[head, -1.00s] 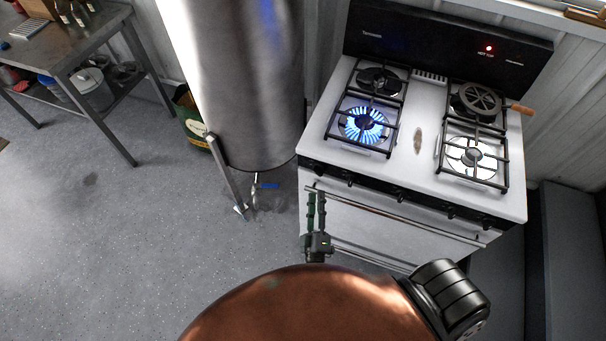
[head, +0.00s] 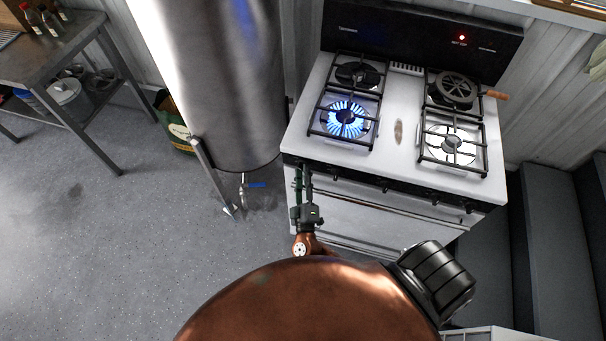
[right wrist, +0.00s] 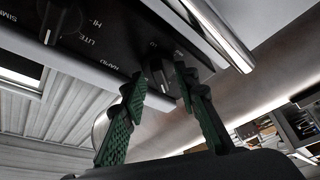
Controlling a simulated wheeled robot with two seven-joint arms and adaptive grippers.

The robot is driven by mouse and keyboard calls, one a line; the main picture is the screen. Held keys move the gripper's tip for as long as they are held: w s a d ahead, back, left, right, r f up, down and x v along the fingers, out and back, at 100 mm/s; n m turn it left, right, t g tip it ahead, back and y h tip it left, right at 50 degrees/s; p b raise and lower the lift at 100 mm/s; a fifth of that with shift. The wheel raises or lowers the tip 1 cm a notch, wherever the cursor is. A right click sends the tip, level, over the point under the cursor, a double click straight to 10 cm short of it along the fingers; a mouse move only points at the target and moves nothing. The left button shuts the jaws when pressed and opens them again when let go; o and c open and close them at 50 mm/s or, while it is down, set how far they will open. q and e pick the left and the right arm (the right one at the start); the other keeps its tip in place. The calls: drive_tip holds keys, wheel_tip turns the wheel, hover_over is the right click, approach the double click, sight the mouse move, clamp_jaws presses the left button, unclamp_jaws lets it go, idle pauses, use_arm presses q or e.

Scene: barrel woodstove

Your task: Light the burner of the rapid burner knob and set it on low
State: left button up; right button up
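The stove's front-left burner (head: 345,119) burns with a broad ring of blue flame. In the head view my right gripper (head: 303,170) is at the left end of the stove's front panel (head: 345,175). In the right wrist view its green fingers (right wrist: 158,77) are spread on either side of a black knob (right wrist: 160,72), with a small gap beside the left fingertip. The word RAPID is printed to the left of this knob. Its pointer setting is hard to read. My left gripper is not in view.
Another knob (right wrist: 60,20) marked HI, LITE and SIM is to the left in the wrist view. A metal oven handle bar (right wrist: 217,35) runs close to the gripper. A steel tank (head: 225,90) stands left of the stove. The floor (head: 110,240) at left is clear.

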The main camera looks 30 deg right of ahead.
drive_tip(key=shift+c, duration=0.7)
clamp_jaws()
drive_tip(key=shift+n, duration=0.3)
